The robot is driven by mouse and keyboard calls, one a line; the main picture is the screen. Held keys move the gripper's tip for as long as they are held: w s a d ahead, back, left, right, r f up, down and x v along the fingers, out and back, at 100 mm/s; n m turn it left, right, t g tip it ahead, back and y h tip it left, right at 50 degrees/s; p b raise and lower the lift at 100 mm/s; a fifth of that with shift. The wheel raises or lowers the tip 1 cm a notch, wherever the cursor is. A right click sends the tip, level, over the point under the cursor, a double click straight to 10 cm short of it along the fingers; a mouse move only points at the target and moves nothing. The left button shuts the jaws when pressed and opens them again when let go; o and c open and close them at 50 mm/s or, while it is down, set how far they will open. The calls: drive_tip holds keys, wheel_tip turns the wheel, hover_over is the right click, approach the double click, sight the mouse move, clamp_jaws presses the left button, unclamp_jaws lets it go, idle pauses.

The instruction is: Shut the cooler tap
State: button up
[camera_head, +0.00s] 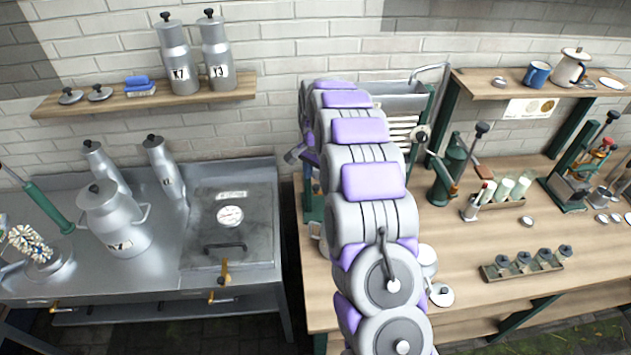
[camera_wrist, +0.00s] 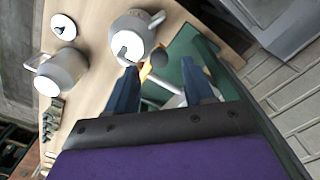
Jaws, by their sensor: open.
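The cooler, with its pale ribbed front (camera_head: 402,128) and metal trough (camera_head: 400,100), stands against the wall and is partly hidden behind my arm in the head view. In the wrist view, a small brass-coloured piece (camera_wrist: 145,71) with a dark rounded knob (camera_wrist: 159,57) looks like the cooler tap. My gripper (camera_wrist: 160,72) is open, its two dark blue fingers apart, with the knob seen between or just beyond the fingertips. I cannot tell whether they touch. My arm hides the gripper in the head view.
In the wrist view, a pale handled pot (camera_wrist: 130,38) stands close beyond the fingertips, another pot (camera_wrist: 62,72) further left. A green panel (camera_wrist: 180,63) lies behind the fingers. A tall green device (camera_head: 452,165) stands right of my arm. The wooden bench front (camera_head: 460,240) is partly clear.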

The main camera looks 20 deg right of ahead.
sight(316, 186)
wheel_tip(316, 186, up, 14)
idle(0.4)
drive_tip(key=shift+w, duration=0.1)
drive_tip(key=shift+r, duration=0.1)
drive_tip(key=s+a+n+g+b, duration=0.1)
drive_tip(key=s+a+n+b, duration=0.25)
drive_tip(key=s, duration=0.75)
drive_tip(key=s+a+n+b, duration=0.2)
drive_tip(key=s+a+n, duration=0.15)
drive_tip(key=s, duration=0.75)
drive_tip(key=s+f+n+b, duration=0.1)
drive_tip(key=s+f, duration=0.3)
drive_tip(key=s, duration=0.4)
drive_tip(key=s+a+f+n+b, duration=0.1)
drive_tip(key=s+f+n+b, duration=0.1)
drive_tip(key=s, duration=0.7)
drive_tip(key=s+a+f+n+b, duration=0.1)
drive_tip(key=s+f+b, duration=0.1)
drive_tip(key=s+f, duration=0.3)
drive_tip(key=s, duration=0.3)
drive_tip(key=shift+s+f+n+g, duration=0.3)
drive_tip(key=shift+f+g, duration=0.05)
drive_tip(key=shift+g, duration=0.05)
